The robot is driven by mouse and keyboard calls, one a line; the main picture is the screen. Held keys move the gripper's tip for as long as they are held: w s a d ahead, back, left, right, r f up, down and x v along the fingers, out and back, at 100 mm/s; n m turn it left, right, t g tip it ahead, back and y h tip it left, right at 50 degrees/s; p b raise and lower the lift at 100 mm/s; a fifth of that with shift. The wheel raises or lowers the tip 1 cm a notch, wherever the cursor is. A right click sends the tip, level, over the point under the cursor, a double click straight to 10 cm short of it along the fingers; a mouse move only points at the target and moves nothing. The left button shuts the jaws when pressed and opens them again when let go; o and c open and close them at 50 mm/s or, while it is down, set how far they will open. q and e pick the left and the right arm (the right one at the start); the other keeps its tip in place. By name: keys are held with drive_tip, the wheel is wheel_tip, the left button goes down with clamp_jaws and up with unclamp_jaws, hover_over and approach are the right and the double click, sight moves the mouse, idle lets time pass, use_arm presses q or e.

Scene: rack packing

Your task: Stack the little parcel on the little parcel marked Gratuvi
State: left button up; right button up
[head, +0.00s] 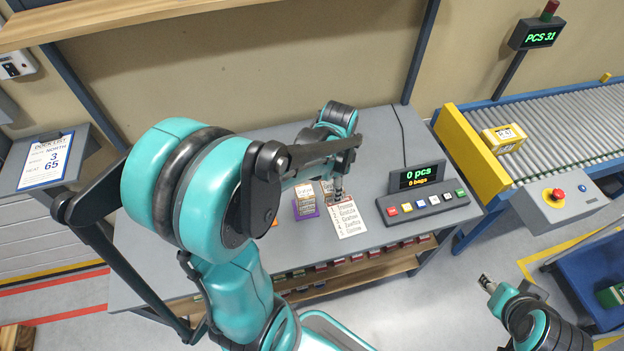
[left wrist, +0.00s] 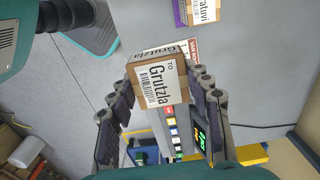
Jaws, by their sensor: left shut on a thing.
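The little parcel marked Grutzla (left wrist: 158,84) is a brown box with a white label, between the fingers of my left gripper (left wrist: 161,95), which is shut on it. In the head view my left gripper (head: 337,190) is over the bench by the list card, and the arm partly hides the parcel. The little parcel marked Gratuvi (left wrist: 206,10) is cut off at the top of the left wrist view; in the head view (head: 304,192) it sits on a purple base (head: 307,212), left of my left gripper. My right gripper (head: 487,282) is at lower right, away from both; its jaws are too small to read.
A list card (head: 348,222) lies in front of the parcels. A button panel with a display (head: 418,178) stands to the right on the bench (head: 375,150). A roller conveyor (head: 560,125) with a yellow box (head: 503,139) is further right. The bench behind the panel is clear.

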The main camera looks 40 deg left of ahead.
use_arm(q)
drive_tip(key=b, duration=0.2)
hover_over(305, 191)
wheel_tip(305, 191, down, 6)
drive_tip(key=shift+f, duration=0.15)
wheel_tip(305, 191, down, 4)
drive_tip(key=shift+f+b, duration=0.1)
drive_tip(key=shift+b, duration=0.45)
drive_tip(key=shift+s, duration=0.1)
drive_tip(key=o, duration=1.2)
